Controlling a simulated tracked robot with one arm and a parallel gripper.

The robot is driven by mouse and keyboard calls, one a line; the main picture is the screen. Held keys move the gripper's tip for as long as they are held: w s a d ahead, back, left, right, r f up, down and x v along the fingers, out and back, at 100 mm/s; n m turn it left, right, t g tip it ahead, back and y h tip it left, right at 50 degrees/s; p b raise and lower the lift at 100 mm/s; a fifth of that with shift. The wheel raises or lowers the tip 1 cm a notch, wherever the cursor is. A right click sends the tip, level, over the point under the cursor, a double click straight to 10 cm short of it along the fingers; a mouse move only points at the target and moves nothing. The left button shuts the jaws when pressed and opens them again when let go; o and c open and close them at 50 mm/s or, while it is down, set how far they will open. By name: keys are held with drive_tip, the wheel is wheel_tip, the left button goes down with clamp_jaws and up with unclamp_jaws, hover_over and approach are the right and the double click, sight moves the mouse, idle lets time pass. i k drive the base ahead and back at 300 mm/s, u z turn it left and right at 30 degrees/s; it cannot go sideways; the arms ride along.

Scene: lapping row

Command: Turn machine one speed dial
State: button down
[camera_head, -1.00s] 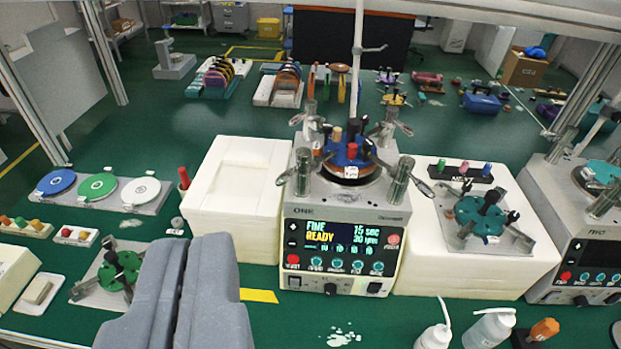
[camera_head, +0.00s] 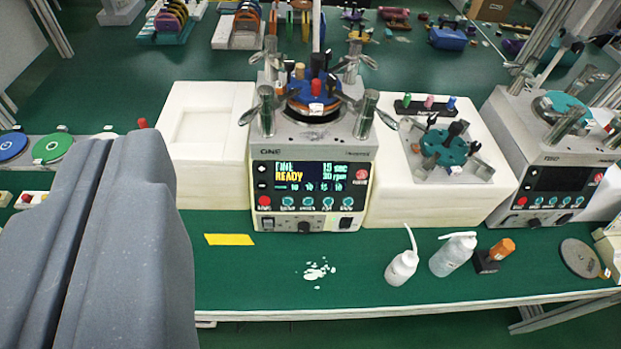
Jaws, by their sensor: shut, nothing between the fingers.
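Machine one (camera_head: 312,145), a grey lapping machine marked ONE, stands on the green bench in the middle of the view. Its lit display (camera_head: 309,176) reads READY, 15 sec and 30 rpm. A black knob (camera_head: 304,227) sits low at the middle of its front panel, under a row of teal buttons (camera_head: 308,203). I cannot read which control is labelled speed. My gripper (camera_head: 105,160) is large at the lower left, its two grey fingers together and empty. It is well left of the machine, apart from it, and hides part of the bench.
White blocks (camera_head: 205,140) flank the machine. A second machine (camera_head: 555,150) stands at right. White squeeze bottles (camera_head: 402,268) and an orange-capped item (camera_head: 500,250) stand at the front right. A yellow strip (camera_head: 229,239) and white spill (camera_head: 318,271) lie on open bench before the machine.

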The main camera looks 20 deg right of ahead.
sight(304, 227)
drive_tip(key=z, duration=0.9)
drive_tip(key=k, duration=0.9)
drive_tip(key=u, duration=0.35)
drive_tip(key=i, duration=0.5)
